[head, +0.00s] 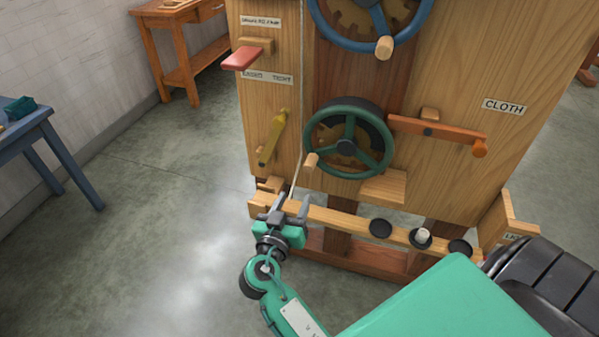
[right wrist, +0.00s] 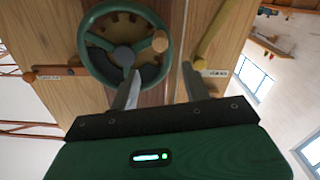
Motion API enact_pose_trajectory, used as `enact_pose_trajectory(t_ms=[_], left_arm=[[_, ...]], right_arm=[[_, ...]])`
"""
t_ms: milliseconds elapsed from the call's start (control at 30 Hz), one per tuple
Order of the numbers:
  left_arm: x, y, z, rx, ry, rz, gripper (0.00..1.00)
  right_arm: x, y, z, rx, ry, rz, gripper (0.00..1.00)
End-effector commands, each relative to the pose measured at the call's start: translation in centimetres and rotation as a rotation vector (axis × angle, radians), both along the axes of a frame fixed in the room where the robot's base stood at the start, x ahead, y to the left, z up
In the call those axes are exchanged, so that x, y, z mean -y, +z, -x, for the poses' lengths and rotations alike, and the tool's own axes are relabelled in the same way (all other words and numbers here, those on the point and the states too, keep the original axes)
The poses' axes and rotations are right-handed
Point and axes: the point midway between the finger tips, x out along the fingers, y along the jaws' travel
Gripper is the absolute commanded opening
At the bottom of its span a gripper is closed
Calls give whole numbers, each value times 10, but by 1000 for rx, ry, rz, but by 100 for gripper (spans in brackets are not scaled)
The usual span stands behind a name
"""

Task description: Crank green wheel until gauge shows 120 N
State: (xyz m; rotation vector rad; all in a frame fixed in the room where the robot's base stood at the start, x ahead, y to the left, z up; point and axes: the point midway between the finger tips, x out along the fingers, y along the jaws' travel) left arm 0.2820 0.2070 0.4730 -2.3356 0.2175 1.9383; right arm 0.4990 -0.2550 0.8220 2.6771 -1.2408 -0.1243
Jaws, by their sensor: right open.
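The green wheel (head: 347,138) is mounted upright on the wooden machine front, with a dark hub and spokes. Its wooden crank knob (head: 311,161) sits at the wheel's lower left in the head view. In the right wrist view the wheel (right wrist: 92,40) fills the upper left and the knob (right wrist: 160,41) is at its right rim. My right gripper (head: 292,203) is open and empty, below and slightly left of the knob, apart from it. Its two fingers also show in the right wrist view (right wrist: 161,70). No gauge face is visible in either view. My left gripper is not visible.
A blue wheel (head: 340,38) is above the green one. A yellow lever (head: 272,138) is left of it, an orange lever (head: 440,132) right. A wooden rail (head: 350,222) with black discs runs below, close to my gripper. Floor at left is clear.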

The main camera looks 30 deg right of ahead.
Motion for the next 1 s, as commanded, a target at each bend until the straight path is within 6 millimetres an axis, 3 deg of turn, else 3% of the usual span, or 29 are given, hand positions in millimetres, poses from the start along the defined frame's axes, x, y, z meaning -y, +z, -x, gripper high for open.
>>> enact_pose_trajectory(t_ms=[600,1000], left_arm=[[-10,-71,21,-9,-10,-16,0],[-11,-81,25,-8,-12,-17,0]], right_arm=[[87,1,-75,-4,3,4,48],[99,-1,-85,-6,3,1,48]])
